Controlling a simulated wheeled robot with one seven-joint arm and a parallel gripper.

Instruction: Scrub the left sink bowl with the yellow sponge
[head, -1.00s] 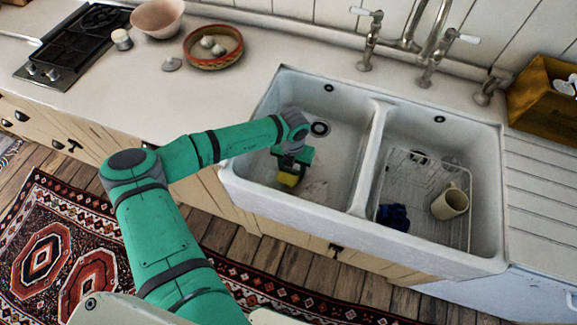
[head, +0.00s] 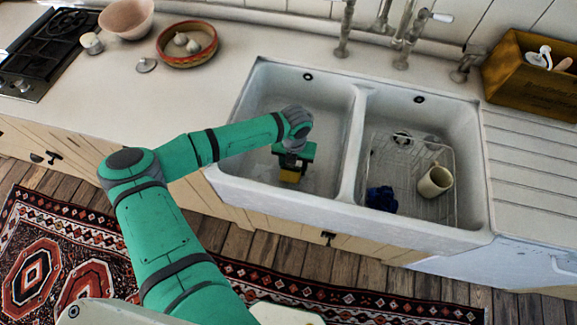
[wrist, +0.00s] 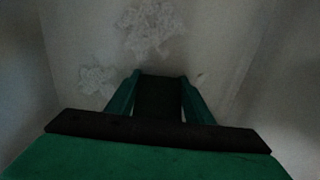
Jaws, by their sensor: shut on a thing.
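The left sink bowl (head: 262,92) is white, and its drain is hidden behind my wrist in the head view. My gripper (head: 291,168) is down inside this bowl, shut on the yellow sponge (head: 289,176), which shows just below the fingers near the bowl floor. Whether the sponge touches the floor I cannot tell. In the dim wrist view my gripper (wrist: 160,92) holds a dark block between its green fingers. Pale grime patches lie on the floor beyond the fingers (wrist: 152,28) and to their left (wrist: 96,80).
The divider (head: 355,140) stands right of my gripper. The right bowl holds a wire rack (head: 408,170), a cream mug (head: 435,181) and a dark blue cloth (head: 381,199). Taps (head: 408,35) rise behind the sink. A wooden box (head: 530,85) stands on the right.

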